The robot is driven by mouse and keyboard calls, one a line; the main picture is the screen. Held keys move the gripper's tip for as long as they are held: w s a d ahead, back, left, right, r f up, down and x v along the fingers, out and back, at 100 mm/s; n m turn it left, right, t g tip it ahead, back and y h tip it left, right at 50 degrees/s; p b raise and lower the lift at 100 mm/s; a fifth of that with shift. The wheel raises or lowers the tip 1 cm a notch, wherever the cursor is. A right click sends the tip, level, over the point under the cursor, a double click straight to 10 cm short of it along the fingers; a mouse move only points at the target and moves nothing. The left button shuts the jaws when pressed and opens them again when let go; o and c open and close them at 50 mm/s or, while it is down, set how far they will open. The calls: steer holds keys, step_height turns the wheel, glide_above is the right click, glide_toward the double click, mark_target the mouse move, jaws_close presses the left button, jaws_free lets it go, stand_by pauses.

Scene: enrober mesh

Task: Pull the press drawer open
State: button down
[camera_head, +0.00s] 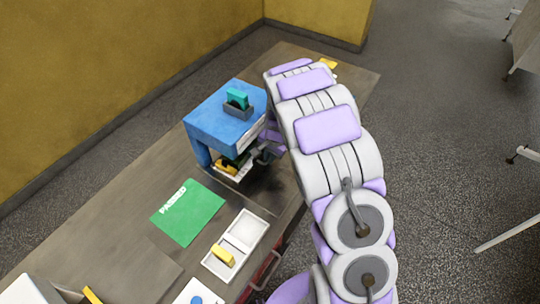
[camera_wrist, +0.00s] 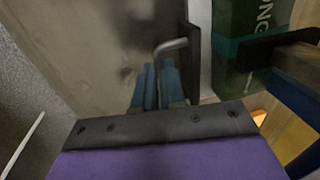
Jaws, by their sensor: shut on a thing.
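The blue press (camera_head: 224,115) stands on the bench, with a teal block in a dark holder on its top. Its drawer (camera_head: 232,171) shows low in the press's open front, with something yellow and dark in it. My gripper (camera_head: 262,156) is at the front of the drawer, partly hidden by my arm. In the wrist view, my gripper's two blue fingers (camera_wrist: 156,72) are close together at a bent grey handle (camera_wrist: 171,46) and shut on it. The exact contact is blurred. How far the drawer stands out is hard to tell.
A green card marked PASSED (camera_head: 187,212) lies on the bench (camera_head: 130,180). A white two-part tray (camera_head: 243,229) with a yellow block (camera_head: 223,255) lies nearer. Open floor (camera_head: 440,150) lies to the right.

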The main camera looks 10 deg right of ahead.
steer(key=s+d, duration=1.1)
steer(key=d, duration=0.1)
steer(key=shift+s, duration=0.3)
steer(key=shift+r, duration=0.1)
steer(key=c, duration=1.2)
jaws_free()
step_height(320, 180, up, 17)
steer(key=s+d+p, duration=0.2)
steer(key=shift+s, duration=0.1)
